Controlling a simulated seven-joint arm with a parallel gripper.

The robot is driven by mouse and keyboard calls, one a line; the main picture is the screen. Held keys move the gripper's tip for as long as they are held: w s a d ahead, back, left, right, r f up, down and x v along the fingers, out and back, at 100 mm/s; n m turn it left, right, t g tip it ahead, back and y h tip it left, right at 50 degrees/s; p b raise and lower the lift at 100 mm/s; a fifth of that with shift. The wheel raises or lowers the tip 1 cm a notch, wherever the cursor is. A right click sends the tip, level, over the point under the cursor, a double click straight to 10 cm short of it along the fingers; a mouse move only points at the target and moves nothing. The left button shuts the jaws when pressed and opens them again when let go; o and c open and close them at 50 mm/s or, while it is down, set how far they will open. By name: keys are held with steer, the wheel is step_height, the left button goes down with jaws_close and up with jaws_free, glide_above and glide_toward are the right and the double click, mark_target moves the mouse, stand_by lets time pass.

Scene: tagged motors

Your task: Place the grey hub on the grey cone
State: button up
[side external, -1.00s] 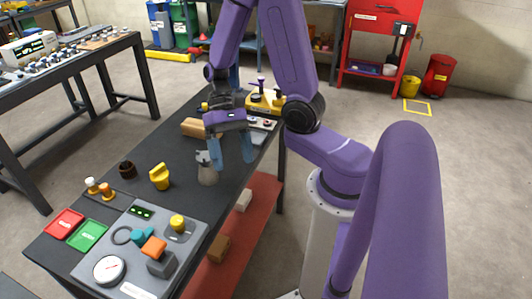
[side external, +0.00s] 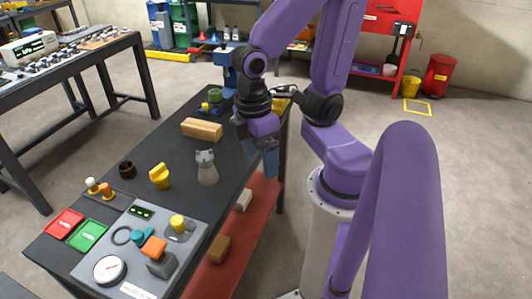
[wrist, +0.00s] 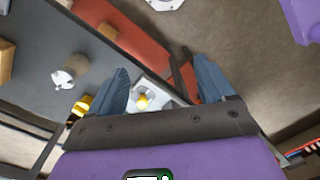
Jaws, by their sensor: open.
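The grey hub (side external: 204,156) sits on top of the pale grey cone (side external: 207,176), which stands upright on the dark table. In the wrist view the hub (wrist: 63,79) and the cone (wrist: 77,65) lie left of my fingers, seen from above. My gripper (side external: 268,162) is at the table's right edge, to the right of the cone and clear of it. In the wrist view my two blue fingers (wrist: 163,80) stand wide apart with nothing held between them. Whether the hub is fully seated cannot be told.
A wooden block (side external: 202,129) lies behind the cone. A yellow part (side external: 159,177) and a dark brown cup (side external: 127,169) stand to its left. A grey control panel (side external: 125,238) fills the table's near end. A red shelf (side external: 262,195) runs below the table edge.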

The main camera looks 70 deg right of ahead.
steer(key=shift+s+a+r+n+t, duration=0.2)
steer(key=shift+s+r+n+t, duration=0.1)
steer(key=shift+s+n, duration=0.2)
steer(key=shift+s+a+r+n+t, duration=0.2)
steer(key=shift+s+r+n, duration=0.15)
steer(key=shift+n, duration=0.25)
